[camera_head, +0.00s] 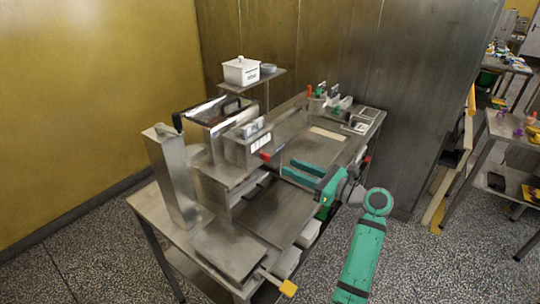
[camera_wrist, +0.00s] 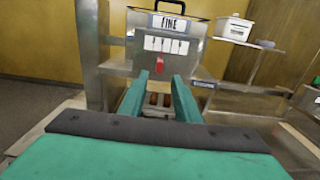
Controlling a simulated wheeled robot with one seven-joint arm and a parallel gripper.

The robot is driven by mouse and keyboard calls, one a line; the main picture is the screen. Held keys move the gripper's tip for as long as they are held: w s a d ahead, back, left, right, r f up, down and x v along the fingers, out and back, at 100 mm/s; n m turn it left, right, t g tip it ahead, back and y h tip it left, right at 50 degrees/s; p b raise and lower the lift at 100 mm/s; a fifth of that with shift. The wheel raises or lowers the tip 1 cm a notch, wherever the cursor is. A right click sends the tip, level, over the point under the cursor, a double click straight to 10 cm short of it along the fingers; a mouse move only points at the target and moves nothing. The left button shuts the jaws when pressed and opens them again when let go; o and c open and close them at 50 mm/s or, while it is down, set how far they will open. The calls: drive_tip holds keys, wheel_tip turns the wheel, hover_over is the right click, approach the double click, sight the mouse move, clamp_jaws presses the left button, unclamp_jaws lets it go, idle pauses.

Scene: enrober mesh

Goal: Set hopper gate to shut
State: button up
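The steel hopper unit (camera_wrist: 200,52) stands straight ahead in the wrist view, with a "FINE" plate and a white marked strip (camera_wrist: 166,45) on its front. A small red handle (camera_wrist: 160,64) sits below the strip; it also shows in the head view (camera_head: 265,156). Which setting the gate is at is too small to read. My gripper (camera_wrist: 159,78) has its two green fingers apart with nothing between them. The fingers point at the hopper front, and the red handle appears between and just beyond their tips. In the head view my gripper (camera_head: 282,168) is right of the handle, apart from it.
A tall steel column (camera_head: 172,178) stands left of the hopper. A yellow-ended handle (camera_head: 287,288) sticks out at the bench's near corner. A white lidded box (camera_head: 241,70) is on a back shelf. Tools and small items (camera_head: 330,100) crowd the bench's far end.

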sight(269, 158)
drive_tip(key=x, duration=0.9)
drive_tip(key=shift+a, duration=0.1)
